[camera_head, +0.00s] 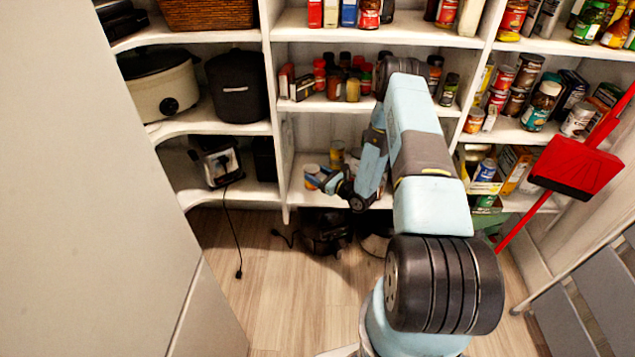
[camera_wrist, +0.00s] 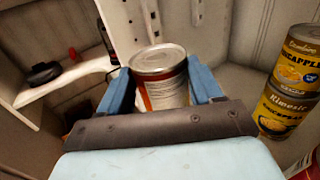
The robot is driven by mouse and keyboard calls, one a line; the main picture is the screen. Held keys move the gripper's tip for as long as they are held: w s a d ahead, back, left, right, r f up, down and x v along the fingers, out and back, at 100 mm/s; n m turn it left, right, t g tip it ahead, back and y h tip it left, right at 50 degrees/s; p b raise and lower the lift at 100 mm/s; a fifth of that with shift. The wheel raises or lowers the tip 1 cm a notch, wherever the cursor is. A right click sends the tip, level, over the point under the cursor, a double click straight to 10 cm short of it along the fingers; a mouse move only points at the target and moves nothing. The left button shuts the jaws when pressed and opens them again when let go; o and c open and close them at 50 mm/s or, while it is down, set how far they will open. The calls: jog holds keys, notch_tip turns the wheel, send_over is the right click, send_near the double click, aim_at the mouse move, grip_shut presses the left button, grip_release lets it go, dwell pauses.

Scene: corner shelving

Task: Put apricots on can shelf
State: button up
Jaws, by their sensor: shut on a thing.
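My gripper (camera_wrist: 160,88) is shut on a can (camera_wrist: 162,62), taken to be the apricots, with a silver lid and a red and white label. The can sits between the two blue fingers, and its lower part is hidden by the gripper. Its product name cannot be read. In the head view my gripper (camera_head: 322,182) is at the front of the lower middle shelf (camera_head: 296,190), with the can (camera_head: 311,172) at its fingers. Whether the held can touches the shelf cannot be told.
Jars and spice bottles (camera_head: 352,88) fill the shelf above. More cans and jars (camera_head: 540,105) stand on the right shelves. A red dustpan (camera_head: 577,167) hangs at the right. A slow cooker (camera_head: 160,85) is at the left.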

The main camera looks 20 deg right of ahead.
jog(key=shift+w+d+f, duration=0.15)
jog(key=shift+w+f, duration=0.9)
jog(key=shift+f, duration=0.55)
jog(key=shift+w+d+f, duration=0.15)
jog(key=shift+w+f, duration=0.85)
jog(key=shift+f, duration=0.55)
jog(key=shift+w+d+f, duration=0.15)
jog(key=shift+w+f, duration=0.9)
jog(key=shift+f, duration=0.55)
jog(key=o, duration=1.4)
jog(key=shift+o, duration=0.2)
jog(key=v, duration=1.2)
